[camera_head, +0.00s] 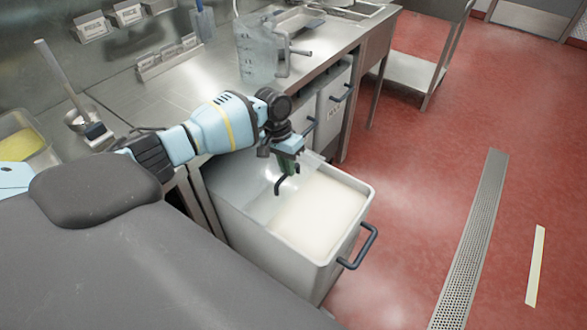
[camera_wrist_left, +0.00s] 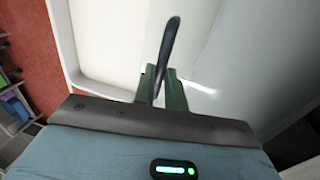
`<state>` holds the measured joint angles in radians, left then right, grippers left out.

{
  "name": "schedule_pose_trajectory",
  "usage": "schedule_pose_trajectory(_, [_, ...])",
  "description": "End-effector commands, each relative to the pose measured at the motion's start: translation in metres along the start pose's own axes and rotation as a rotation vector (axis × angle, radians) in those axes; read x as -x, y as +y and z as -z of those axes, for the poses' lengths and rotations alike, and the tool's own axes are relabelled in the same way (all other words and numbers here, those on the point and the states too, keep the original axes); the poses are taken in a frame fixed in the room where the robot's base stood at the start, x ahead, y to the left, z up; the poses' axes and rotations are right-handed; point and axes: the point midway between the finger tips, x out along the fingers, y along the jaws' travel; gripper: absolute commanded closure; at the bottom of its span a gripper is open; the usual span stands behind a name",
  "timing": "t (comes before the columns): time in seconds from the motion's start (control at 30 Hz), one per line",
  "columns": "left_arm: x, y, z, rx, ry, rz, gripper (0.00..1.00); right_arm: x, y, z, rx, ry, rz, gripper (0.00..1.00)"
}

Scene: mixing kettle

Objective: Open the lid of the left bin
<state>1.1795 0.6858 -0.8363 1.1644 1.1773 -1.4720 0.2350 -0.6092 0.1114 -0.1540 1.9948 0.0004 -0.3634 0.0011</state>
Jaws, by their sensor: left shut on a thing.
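The left bin (camera_head: 285,262) is a pale grey box at the counter's front, with a dark bar handle (camera_head: 360,248) on its front. Pale white contents (camera_head: 320,210) show through the front part of its top. A greyish, see-through lid panel (camera_head: 262,205) shows over the rear part; its exact tilt is hard to tell. My left gripper (camera_head: 287,170) is above the bin, its green fingers shut on the dark curved lid handle (camera_head: 280,186). The lid handle also stands between the fingers in the left wrist view (camera_wrist_left: 168,50). My right gripper is not in view.
Another bin (camera_head: 333,105) stands under the counter behind. A clear jug (camera_head: 258,50) is on the counter (camera_head: 180,90) above. A steel shelf unit (camera_head: 405,72) stands further right. The red floor (camera_head: 420,190) right of the bin is open, with a drain grate (camera_head: 472,240).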

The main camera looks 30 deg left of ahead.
Motion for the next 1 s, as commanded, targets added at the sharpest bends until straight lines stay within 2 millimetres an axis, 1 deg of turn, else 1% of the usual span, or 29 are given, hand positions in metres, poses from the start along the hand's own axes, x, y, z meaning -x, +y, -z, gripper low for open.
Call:
schedule_pose_trajectory(0.23, [0.0,-0.001,0.0,0.001,-0.001,0.001,1.0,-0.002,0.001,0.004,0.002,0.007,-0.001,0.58])
schedule_pose_trajectory(0.27, [0.0,-0.001,0.0,0.001,-0.001,0.001,0.86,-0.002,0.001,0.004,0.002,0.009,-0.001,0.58])
schedule_pose_trajectory(0.4, [0.0,0.0,0.0,0.001,-0.001,0.001,0.68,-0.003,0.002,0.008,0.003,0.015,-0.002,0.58])
schedule_pose_trajectory(0.43, [0.0,0.0,0.0,0.001,0.0,0.001,0.66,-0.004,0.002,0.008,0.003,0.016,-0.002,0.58])
schedule_pose_trajectory(0.67, [0.0,0.0,0.0,0.0,0.0,0.001,0.66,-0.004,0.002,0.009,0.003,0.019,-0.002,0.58])
schedule_pose_trajectory(0.77, [0.004,0.0,0.0,0.0,0.001,0.0,0.66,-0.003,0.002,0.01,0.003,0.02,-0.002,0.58])
schedule_pose_trajectory(0.87, [0.015,0.0,0.001,0.0,0.004,0.0,0.66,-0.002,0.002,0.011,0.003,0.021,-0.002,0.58])
schedule_pose_trajectory(1.0, [0.038,0.0,0.001,0.0,0.004,0.0,0.66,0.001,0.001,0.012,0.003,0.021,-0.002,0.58])
